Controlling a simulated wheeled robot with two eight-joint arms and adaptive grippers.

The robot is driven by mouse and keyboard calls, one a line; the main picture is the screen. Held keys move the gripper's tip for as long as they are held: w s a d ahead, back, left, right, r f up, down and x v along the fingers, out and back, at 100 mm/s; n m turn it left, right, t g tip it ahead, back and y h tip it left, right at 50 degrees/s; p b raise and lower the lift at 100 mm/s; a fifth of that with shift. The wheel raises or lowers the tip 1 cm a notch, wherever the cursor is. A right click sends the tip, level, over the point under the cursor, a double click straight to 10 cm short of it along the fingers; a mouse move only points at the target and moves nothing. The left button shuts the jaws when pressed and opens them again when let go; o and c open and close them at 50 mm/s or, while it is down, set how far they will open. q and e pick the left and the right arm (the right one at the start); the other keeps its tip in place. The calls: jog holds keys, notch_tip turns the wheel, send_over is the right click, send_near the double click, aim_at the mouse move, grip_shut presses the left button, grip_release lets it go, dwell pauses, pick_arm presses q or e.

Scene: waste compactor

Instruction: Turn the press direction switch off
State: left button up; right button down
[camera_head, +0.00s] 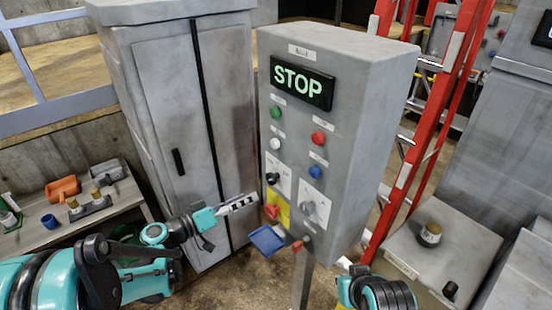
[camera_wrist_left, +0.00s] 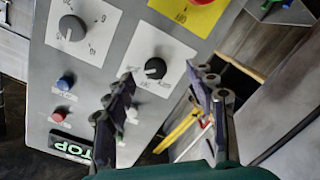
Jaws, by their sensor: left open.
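The grey control box (camera_head: 345,120) stands upright with a lit STOP display (camera_head: 301,82). A black rotary switch (camera_head: 272,178) sits on a white plate at its left side, above a red switch on a yellow plate (camera_head: 277,212). In the left wrist view the black switch (camera_wrist_left: 155,68) shows between and beyond the fingers, and its label is too small to read. My left gripper (camera_head: 250,202) is open in front of the panel, close to the black switch, with no visible contact. It also shows in the left wrist view (camera_wrist_left: 165,82). My right gripper (camera_head: 347,288) is low right, its fingers unclear.
A grey rotary switch (camera_head: 308,208) is right of the black one. Green, white, red and blue buttons sit above. A blue flat part (camera_head: 267,240) juts out below the panel. A grey cabinet (camera_head: 180,120) stands left, a red ladder (camera_head: 424,130) right.

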aim_at(269, 181)
pick_arm(q)
jog(key=shift+t+h, duration=0.3)
jog(key=shift+h, duration=0.1)
jog(key=x, duration=0.2)
jog(key=r+x, duration=0.1)
jog(key=x, duration=0.5)
jog(key=shift+w+a+r+p, duration=0.15)
jog(key=shift+w+r+p, duration=0.05)
jog(key=shift+r+p, duration=0.1)
jog(key=c, duration=1.2)
